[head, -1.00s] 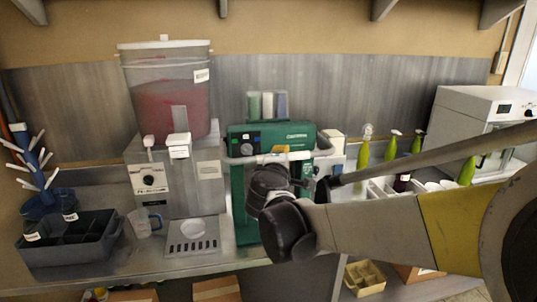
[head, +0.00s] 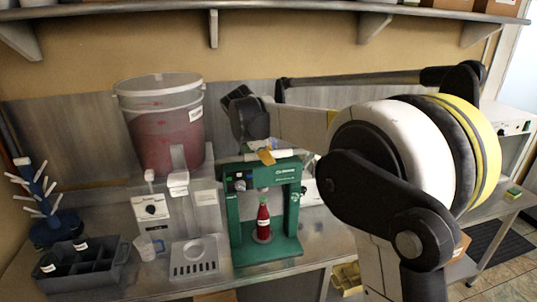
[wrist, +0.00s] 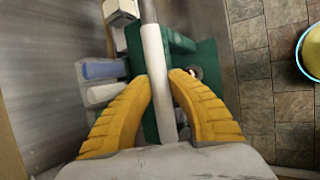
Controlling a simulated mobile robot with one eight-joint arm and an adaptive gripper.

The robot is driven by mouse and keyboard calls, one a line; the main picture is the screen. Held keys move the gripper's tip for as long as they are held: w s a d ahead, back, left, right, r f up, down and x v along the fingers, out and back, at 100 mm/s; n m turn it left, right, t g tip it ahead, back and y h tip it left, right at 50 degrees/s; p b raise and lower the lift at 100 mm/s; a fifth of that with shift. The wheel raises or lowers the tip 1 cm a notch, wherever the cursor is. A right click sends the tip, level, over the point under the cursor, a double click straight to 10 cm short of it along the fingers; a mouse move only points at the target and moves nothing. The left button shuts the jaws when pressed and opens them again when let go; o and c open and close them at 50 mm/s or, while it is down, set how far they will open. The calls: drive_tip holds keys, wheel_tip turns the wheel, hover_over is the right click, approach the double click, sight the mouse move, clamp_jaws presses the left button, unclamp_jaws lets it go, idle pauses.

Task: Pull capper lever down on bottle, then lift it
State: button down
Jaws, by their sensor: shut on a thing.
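The green capper (head: 236,215) stands on the steel counter in the head view. A dark red bottle (head: 263,220) stands upright inside its frame, below the capping head. The white lever handle (head: 286,153) lies across the top of the capper. In the wrist view the lever (wrist: 157,55) runs between the two yellow fingers. My gripper (wrist: 165,80) is shut on the lever, and it also shows at the capper's top in the head view (head: 266,157). The bottle's cap is too small to make out.
A bucket of red liquid (head: 165,135) sits on a machine left of the capper. A dark divided crate (head: 85,268) and a blue bottle tree (head: 42,205) stand farther left. Blue and white blocks (wrist: 100,70) lie beside the left finger. A shelf (head: 270,14) runs overhead.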

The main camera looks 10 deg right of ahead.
drive_tip(key=shift+g, duration=0.9)
drive_tip(key=shift+w+r+p, duration=0.35)
drive_tip(key=shift+w+p, duration=0.2)
drive_tip(key=shift+w, duration=0.1)
drive_tip(key=shift+w+r+p, duration=0.4)
drive_tip(key=shift+w+p, duration=0.1)
drive_tip(key=shift+w, duration=0.2)
drive_tip(key=shift+w+r+p, duration=0.35)
drive_tip(key=shift+w+p, duration=0.2)
drive_tip(key=shift+w, duration=0.1)
drive_tip(key=c, duration=1.3)
unclamp_jaws()
drive_tip(key=shift+o, duration=0.3)
drive_tip(key=shift+w+d, duration=0.1)
drive_tip(key=shift+d, duration=0.05)
drive_tip(key=v, duration=1.2)
